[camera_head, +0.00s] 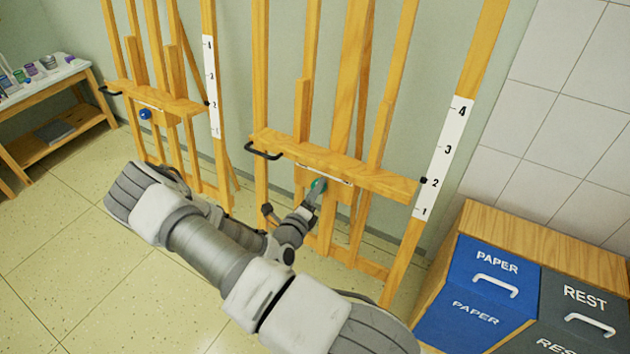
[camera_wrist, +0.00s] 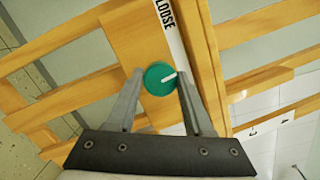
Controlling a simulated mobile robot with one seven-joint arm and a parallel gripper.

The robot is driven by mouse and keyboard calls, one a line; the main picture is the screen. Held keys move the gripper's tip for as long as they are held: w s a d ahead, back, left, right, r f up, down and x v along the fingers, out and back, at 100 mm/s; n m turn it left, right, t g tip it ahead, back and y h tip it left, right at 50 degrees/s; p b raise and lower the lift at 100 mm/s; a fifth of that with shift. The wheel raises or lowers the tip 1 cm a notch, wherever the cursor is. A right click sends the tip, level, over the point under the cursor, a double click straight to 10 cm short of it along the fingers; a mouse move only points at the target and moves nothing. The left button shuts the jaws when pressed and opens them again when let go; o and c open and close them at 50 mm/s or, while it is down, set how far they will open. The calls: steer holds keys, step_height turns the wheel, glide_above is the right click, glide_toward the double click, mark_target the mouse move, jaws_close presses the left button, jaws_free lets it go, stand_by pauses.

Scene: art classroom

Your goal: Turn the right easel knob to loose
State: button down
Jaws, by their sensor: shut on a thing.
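The right easel (camera_head: 340,165) is a wooden frame with a ledge across it. Its round green knob (camera_head: 319,185) sits on a wooden block just below the ledge. My gripper (camera_head: 313,194) reaches it from the front. In the wrist view, the knob (camera_wrist: 157,84) is between my gripper's (camera_wrist: 160,80) two fingers, which are shut on its sides. A white pointer line on the knob points right and slightly up in that view. A white label strip (camera_wrist: 171,30) beside the knob reads "LOOSE"; the rest of the strip is partly hidden by the gripper.
The left easel (camera_head: 165,105) has a blue knob (camera_head: 145,114). A black handle (camera_head: 263,152) sticks out from the right easel's ledge. Blue PAPER (camera_head: 485,290) and grey REST bins stand at the right. A paint table (camera_head: 50,80) is at far left. Floor at lower left is clear.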

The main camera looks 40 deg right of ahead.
steer(key=n+y+p, duration=0.1)
steer(key=n+p, duration=0.3)
steer(key=n, duration=0.1)
steer(key=n+y+p, duration=0.1)
steer(key=n+p, duration=0.3)
steer(key=n, duration=0.1)
steer(key=shift+r+n, duration=0.15)
steer(key=shift+n, duration=0.25)
steer(key=shift+s+d+n, duration=0.1)
steer(key=shift+n, duration=0.2)
steer(key=shift+c, duration=1.5)
jaws_free()
steer(key=v, duration=1.7)
steer(key=shift+a, duration=0.25)
steer(key=shift+r, duration=0.1)
